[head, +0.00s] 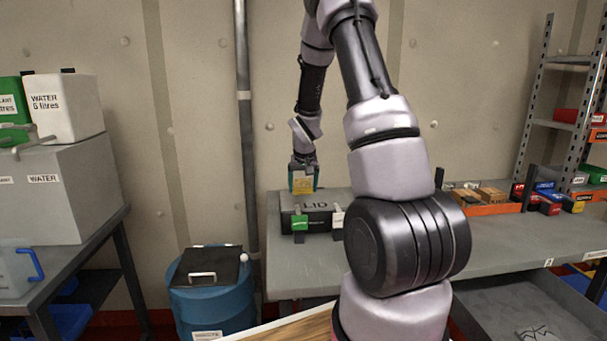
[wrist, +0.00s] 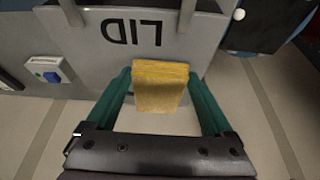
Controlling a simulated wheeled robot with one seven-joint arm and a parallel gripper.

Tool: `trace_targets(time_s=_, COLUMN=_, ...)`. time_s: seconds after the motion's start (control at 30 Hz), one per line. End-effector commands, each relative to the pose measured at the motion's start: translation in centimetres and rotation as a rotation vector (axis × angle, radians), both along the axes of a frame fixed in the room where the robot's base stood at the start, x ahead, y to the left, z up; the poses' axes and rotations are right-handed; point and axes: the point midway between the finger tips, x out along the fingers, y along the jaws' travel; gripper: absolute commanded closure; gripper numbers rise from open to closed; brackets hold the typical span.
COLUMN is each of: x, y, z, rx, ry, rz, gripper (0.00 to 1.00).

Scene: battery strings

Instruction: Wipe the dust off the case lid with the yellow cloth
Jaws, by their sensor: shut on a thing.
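The grey case lid (head: 335,200), marked LID, tops a dark case (head: 318,221) on the bench's left part. It also shows in the wrist view, with its lettering upside down (wrist: 100,55). My gripper (head: 303,183) is over the lid's left part, with its fingers pointing down. In the wrist view my gripper (wrist: 160,76) has teal fingers on either side of the folded yellow cloth (wrist: 160,92), holding it. The cloth overlaps the lid's edge in that view. I cannot tell whether it touches the lid. Dust cannot be made out.
The bench (head: 505,238) holds orange-fronted bins (head: 490,209) to the right. A green tag (head: 299,222) and a white tag (head: 338,219) are at the case front. A blue drum (head: 212,304) stands left of the bench. A grey pipe (head: 244,130) runs up the wall.

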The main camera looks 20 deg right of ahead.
Motion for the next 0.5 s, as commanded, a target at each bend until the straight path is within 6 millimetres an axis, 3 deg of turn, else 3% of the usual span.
trace_targets(time_s=0.5, x=0.4, y=0.8, z=4.5, rx=-0.001, ry=-0.004, rz=-0.002, gripper=0.66)
